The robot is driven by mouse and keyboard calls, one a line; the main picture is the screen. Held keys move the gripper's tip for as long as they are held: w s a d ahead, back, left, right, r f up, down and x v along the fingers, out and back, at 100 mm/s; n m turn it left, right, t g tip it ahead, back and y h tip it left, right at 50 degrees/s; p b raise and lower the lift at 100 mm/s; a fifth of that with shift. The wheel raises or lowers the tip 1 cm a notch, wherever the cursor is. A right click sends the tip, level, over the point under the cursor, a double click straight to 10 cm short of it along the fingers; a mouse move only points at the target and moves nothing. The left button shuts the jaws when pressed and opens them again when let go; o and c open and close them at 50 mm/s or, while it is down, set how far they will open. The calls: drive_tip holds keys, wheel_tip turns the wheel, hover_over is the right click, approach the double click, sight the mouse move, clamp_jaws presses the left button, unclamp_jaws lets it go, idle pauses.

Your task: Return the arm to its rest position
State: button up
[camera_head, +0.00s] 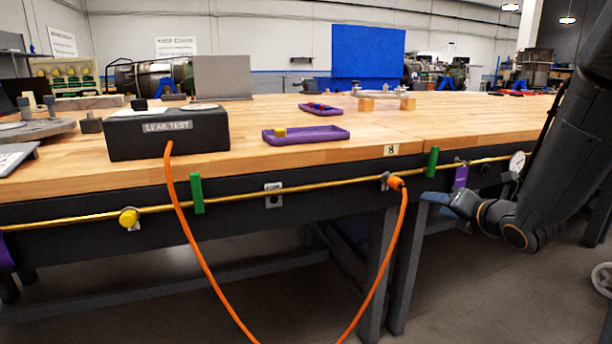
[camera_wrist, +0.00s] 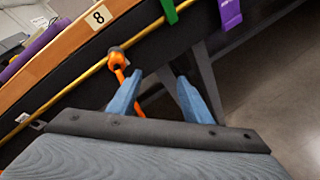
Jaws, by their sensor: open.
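My gripper (camera_head: 436,197) is at the right in the head view, in front of the bench's dark front edge. In the wrist view its two blue fingers (camera_wrist: 156,97) are spread apart with nothing between them. An orange hose (camera_head: 393,245) runs from the black leak test box (camera_head: 168,134) down in a loop and up to an orange connector (camera_head: 396,183) on the yellow pipe. In the wrist view the connector (camera_wrist: 117,58) shows beyond the left finger, apart from it as far as I can tell.
A yellow pipe (camera_head: 330,180) runs along the bench front, with green clips (camera_head: 197,194), a purple clip (camera_head: 460,177) and a gauge (camera_head: 517,162). Purple trays (camera_head: 335,136) lie on the wooden bench top (camera_head: 380,125). Bench legs (camera_head: 405,275) stand below.

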drive_tip(key=s+a+f+m+g+h, duration=0.35)
drive_tip(key=s+a+m+g, duration=0.35)
drive_tip(key=s+a+m, duration=0.65)
drive_tip(key=s+a+m+g+y, duration=0.1)
drive_tip(key=s+a+m+g, duration=0.1)
drive_tip(key=s+a+m, duration=0.35)
drive_tip(key=s+a+m+g, duration=0.3)
drive_tip(key=s, duration=0.6)
drive_tip(key=s+a+m+g+y, duration=0.1)
drive_tip(key=s+a+m+g, duration=0.1)
drive_tip(key=s+a+m, duration=0.35)
drive_tip(key=s+d+r+m+h+p, duration=0.1)
drive_tip(key=s+d+r+m+p, duration=0.1)
drive_tip(key=d+r+p, duration=1.1)
drive_tip(key=m+p, duration=0.1)
drive_tip(key=p, duration=0.8)
drive_tip(key=shift+r, duration=0.35)
